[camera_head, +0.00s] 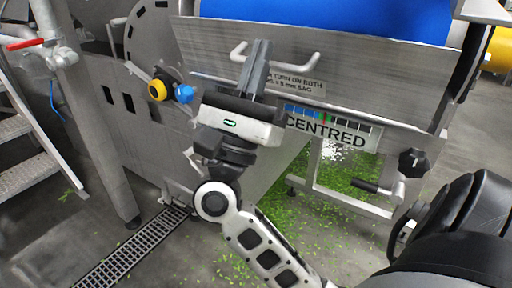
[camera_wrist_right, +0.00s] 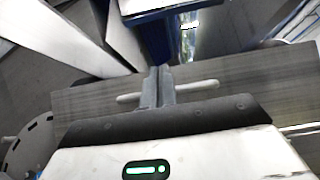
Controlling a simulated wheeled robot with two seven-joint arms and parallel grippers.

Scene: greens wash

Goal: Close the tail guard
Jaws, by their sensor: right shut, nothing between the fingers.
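The tail guard appears to be the brushed-metal panel (camera_head: 400,82) below the blue belt, with a white bar handle (camera_head: 300,66) on its face. In the wrist view, the panel (camera_wrist_right: 262,72) and handle (camera_wrist_right: 200,86) also show. My right gripper (camera_head: 258,62) is shut and empty, its fingers upright in front of the handle's middle. In the wrist view the closed fingertips (camera_wrist_right: 158,72) overlap the handle and hide part of it. I cannot tell whether they touch it. Whether the guard is fully closed is unclear. My left gripper is not in view.
The blue belt (camera_head: 340,15) runs above the panel. A gauge plate marked CENTRED (camera_head: 335,132) and a black knob (camera_head: 412,161) sit below it. Yellow (camera_head: 157,90) and blue (camera_head: 184,94) knobs are left. Metal steps (camera_head: 25,165) stand far left; green scraps litter the floor.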

